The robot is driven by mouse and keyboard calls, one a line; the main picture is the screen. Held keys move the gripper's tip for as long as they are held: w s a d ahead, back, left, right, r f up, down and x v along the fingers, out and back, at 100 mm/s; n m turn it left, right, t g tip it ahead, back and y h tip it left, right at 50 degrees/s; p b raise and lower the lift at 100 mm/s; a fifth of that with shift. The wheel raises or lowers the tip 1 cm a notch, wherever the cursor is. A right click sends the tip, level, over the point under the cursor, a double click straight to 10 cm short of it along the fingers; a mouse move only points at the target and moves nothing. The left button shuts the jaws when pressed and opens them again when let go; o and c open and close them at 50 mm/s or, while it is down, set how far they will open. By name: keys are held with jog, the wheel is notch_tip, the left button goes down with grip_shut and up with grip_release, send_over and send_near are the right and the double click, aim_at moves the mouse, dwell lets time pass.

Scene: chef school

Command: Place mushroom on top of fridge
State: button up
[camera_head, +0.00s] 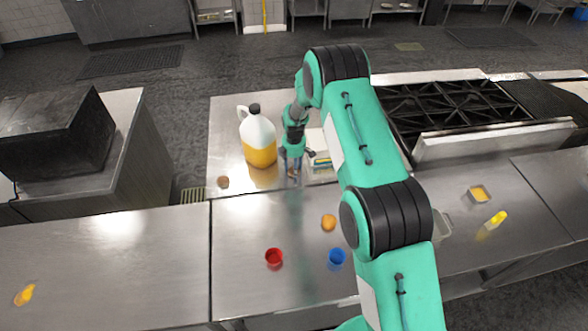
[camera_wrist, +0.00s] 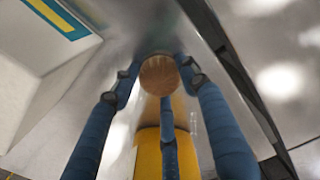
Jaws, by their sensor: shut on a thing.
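My gripper (camera_head: 292,172) is over the far part of the middle counter, just right of the juice jug. In the wrist view its blue fingers (camera_wrist: 158,78) close around a round brown thing (camera_wrist: 158,75), which looks like the mushroom. In the head view the held thing is small and mostly hidden by the fingers. A white box with a blue and yellow label (camera_head: 320,165) is just right of the gripper; it also shows at the upper left of the wrist view (camera_wrist: 30,75). I cannot tell whether any thing in view is the fridge.
The jug (camera_head: 259,140) stands close left of my gripper. A small brown round thing (camera_head: 223,182) lies on the counter. An orange (camera_head: 328,222), a red cup (camera_head: 274,258) and a blue cup (camera_head: 337,258) are nearer. A stove (camera_head: 455,105) is right, a black box (camera_head: 55,135) left.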

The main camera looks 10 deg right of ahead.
jog(key=shift+f, duration=0.15)
jog(key=o, duration=1.1)
jog(key=shift+c, duration=0.2)
notch_tip(320, 180, up, 12)
jog(key=b, duration=0.1)
jog(key=shift+b, duration=0.35)
jog(key=shift+r, duration=0.2)
